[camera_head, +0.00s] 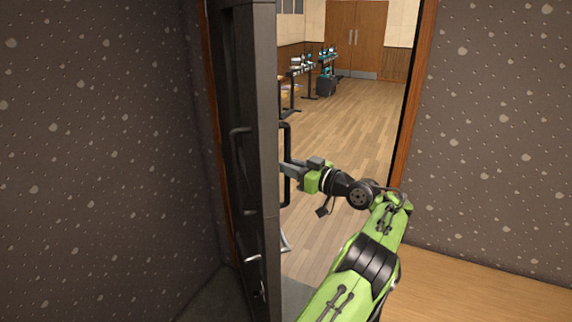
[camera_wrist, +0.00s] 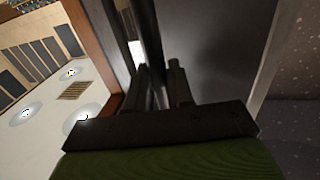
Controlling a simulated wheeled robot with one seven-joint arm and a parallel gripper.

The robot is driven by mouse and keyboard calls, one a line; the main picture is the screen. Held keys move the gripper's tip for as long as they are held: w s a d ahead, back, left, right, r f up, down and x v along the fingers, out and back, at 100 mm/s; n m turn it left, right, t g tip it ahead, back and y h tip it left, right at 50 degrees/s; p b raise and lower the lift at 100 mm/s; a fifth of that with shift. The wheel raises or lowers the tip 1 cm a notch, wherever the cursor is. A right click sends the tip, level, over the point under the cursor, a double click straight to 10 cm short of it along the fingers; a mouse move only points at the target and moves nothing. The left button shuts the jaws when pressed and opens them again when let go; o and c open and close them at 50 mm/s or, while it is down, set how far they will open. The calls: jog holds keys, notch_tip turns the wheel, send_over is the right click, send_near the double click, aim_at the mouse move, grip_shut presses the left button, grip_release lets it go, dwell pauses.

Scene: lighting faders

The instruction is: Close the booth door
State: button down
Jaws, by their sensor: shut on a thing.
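The booth door (camera_head: 257,120) is a dark grey panel standing open, seen almost edge-on at the left side of the doorway. A black vertical bar handle (camera_head: 287,138) stands out from its right face. My gripper (camera_head: 287,169), on the green arm reaching in from the lower right, is shut on this handle at about its middle. In the wrist view my fingers (camera_wrist: 160,88) close around a dark upright bar beside the grey door face (camera_wrist: 215,50). The exact contact is dark and partly hidden.
A brown wooden frame (camera_head: 420,80) edges the doorway between dark speckled walls (camera_head: 500,120). Beyond it is clear wooden floor (camera_head: 345,125), with stands of equipment (camera_head: 300,72) and double wooden doors (camera_head: 355,38) far back. Another, smaller handle (camera_head: 237,165) shows on the door's left side.

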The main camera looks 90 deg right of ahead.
jog(key=shift+w+r, duration=0.15)
jog(key=shift+r, duration=0.15)
jog(key=c, duration=1.3)
grip_release()
jog(key=shift+d, duration=0.1)
jog(key=shift+o, duration=0.9)
jog(key=shift+w+d+f, duration=0.2)
jog(key=shift+w+d, duration=0.1)
jog(key=p+v, duration=0.1)
jog(key=v, duration=1.5)
